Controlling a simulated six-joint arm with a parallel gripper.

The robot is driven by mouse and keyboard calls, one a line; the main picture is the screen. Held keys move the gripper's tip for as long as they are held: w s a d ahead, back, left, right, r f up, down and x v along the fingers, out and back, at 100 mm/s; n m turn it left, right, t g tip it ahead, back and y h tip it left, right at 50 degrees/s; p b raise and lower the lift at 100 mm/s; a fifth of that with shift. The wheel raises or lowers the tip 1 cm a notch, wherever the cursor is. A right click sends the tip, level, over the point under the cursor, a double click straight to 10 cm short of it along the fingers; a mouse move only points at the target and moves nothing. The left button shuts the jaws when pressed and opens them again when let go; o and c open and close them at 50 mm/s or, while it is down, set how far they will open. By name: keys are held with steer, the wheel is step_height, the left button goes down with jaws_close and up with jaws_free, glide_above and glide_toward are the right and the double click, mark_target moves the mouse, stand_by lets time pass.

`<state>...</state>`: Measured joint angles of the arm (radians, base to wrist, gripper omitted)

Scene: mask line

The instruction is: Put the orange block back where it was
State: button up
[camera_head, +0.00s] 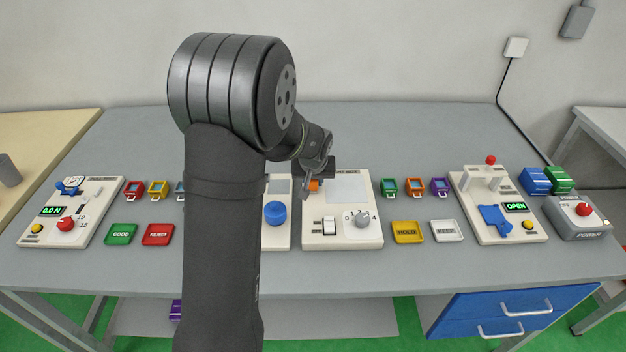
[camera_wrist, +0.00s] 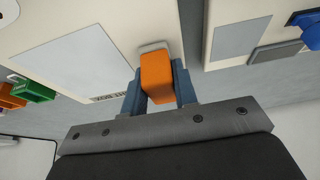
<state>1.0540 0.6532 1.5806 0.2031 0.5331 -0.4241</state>
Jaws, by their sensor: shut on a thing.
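The orange block (camera_wrist: 157,77) is between the two blue-grey fingers of my gripper (camera_wrist: 158,84) in the wrist view. My gripper is shut on it. In the head view only a small part of the orange block (camera_head: 314,186) shows beneath my gripper (camera_head: 317,178), at the upper left edge of the cream box with a dial (camera_head: 342,236). A light grey pad or slot edge (camera_wrist: 153,46) shows just beyond the block's end in the wrist view. I cannot tell whether the block touches it. An orange holder (camera_head: 414,187) stands right of the box.
Green (camera_head: 389,187) and purple (camera_head: 439,187) holders flank the orange one. A panel with a blue knob (camera_head: 275,212) stands close left of the box. Yellow (camera_head: 408,232) and white (camera_head: 446,231) trays lie in front. My arm hides part of the bench's middle left.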

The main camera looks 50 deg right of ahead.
steer(key=shift+f, duration=0.15)
steer(key=o, duration=0.9)
steer(key=shift+o, duration=0.2)
steer(key=v, duration=1.2)
steer(key=x, duration=1.2)
steer(key=shift+r, duration=1.1)
